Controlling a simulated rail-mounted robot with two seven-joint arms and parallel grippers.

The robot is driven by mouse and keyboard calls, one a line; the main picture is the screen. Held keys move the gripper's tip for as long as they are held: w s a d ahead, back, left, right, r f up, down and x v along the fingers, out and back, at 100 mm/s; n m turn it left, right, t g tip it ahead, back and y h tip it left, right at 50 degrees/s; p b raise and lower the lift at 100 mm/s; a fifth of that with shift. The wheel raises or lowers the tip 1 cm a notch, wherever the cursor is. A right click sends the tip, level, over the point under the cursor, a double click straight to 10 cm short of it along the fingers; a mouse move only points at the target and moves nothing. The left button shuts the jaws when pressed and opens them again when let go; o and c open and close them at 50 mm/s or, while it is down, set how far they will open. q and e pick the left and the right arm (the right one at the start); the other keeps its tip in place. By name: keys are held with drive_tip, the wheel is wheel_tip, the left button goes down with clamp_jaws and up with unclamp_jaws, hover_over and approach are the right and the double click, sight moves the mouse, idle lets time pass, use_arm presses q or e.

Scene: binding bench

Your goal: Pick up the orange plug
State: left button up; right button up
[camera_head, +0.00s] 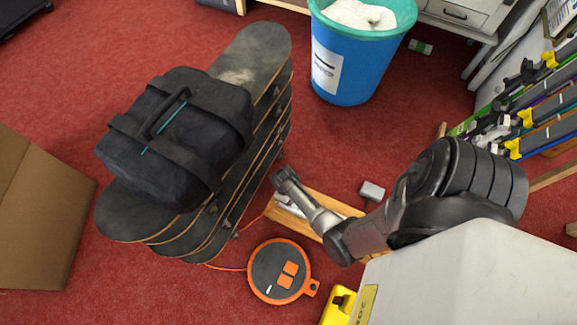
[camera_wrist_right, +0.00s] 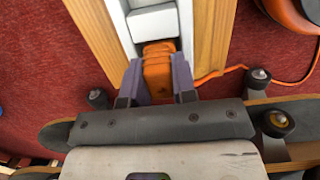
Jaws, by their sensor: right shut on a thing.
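The orange plug (camera_wrist_right: 158,66) shows in the right wrist view, between the two fingers of my right gripper (camera_wrist_right: 157,84). The gripper is shut on it. The plug lies at the near end of a white strip (camera_wrist_right: 151,22) set on a wooden board (camera_wrist_right: 210,35). I cannot tell whether plug and strip are joined. An orange cord (camera_wrist_right: 224,70) runs off to the right. In the head view my right gripper (camera_head: 284,178) is over the board (camera_head: 315,207), beside the skateboards; the plug is hidden there. My left gripper is not in view.
Stacked skateboards (camera_head: 258,60) with a black bag (camera_head: 180,130) on top stand left of my gripper. A round orange-and-black cord reel (camera_head: 262,268) lies in front. A blue bin (camera_head: 345,65) stands behind. Red carpet between bin and board is mostly clear, with a small grey block (camera_head: 372,190).

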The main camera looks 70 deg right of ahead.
drive_tip(key=shift+c, duration=0.7)
drive_tip(key=shift+r, duration=0.15)
drive_tip(key=shift+r+p, duration=0.6)
drive_tip(key=shift+p, duration=0.1)
wheel_tip(320, 180, up, 3)
drive_tip(key=p, duration=0.3)
drive_tip(key=shift+r, duration=0.2)
drive_tip(key=s+d+r+p, duration=0.6)
drive_tip(key=s+p, duration=0.1)
drive_tip(key=s, duration=0.3)
drive_tip(key=shift+d, duration=0.1)
